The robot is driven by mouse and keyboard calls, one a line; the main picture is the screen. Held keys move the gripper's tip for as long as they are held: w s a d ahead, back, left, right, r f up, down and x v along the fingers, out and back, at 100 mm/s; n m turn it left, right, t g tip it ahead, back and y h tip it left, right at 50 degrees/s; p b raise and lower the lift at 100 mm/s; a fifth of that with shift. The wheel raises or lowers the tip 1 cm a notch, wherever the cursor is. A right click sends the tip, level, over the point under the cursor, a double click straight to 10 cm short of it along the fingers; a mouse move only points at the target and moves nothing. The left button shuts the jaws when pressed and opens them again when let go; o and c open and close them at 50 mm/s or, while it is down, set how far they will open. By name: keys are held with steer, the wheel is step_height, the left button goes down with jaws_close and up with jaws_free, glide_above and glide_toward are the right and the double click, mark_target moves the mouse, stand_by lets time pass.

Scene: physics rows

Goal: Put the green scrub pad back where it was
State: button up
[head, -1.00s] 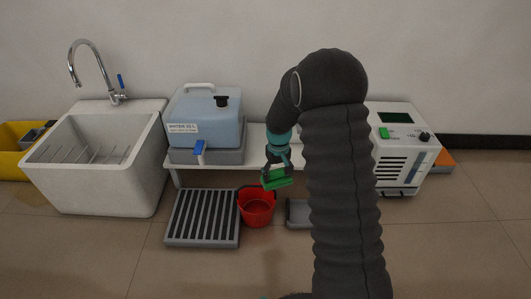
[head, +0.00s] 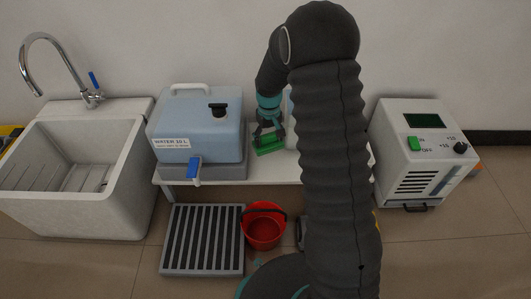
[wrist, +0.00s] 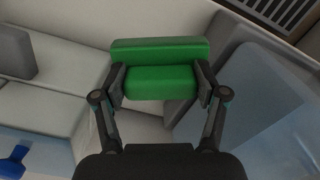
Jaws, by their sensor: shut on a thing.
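The green scrub pad (head: 269,145) is a small green block in my gripper (head: 269,137). In the wrist view the pad (wrist: 160,82) lies crosswise between the two dark fingers of my gripper (wrist: 161,84), which are shut on it. In the head view the pad is over the white bench (head: 262,171), just right of the blue water container. I cannot tell whether the pad touches anything below it. My arm hides part of the bench to the right.
The blue water container (head: 196,125) with a tap stands on the bench's left. A white sink (head: 120,151) is further left. A red bucket (head: 264,230) and a slatted grey platform (head: 202,240) are on the floor. A white machine (head: 414,155) stands right.

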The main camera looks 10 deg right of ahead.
steer(key=shift+w+f, duration=0.1)
steer(key=shift+w, duration=0.15)
steer(key=shift+f, duration=0.3)
step_height(320, 180, down, 9)
steer(key=shift+d+f+b, duration=0.1)
steer(key=shift+b, duration=0.7)
steer(key=shift+f, duration=0.15)
steer(key=o, duration=1.3)
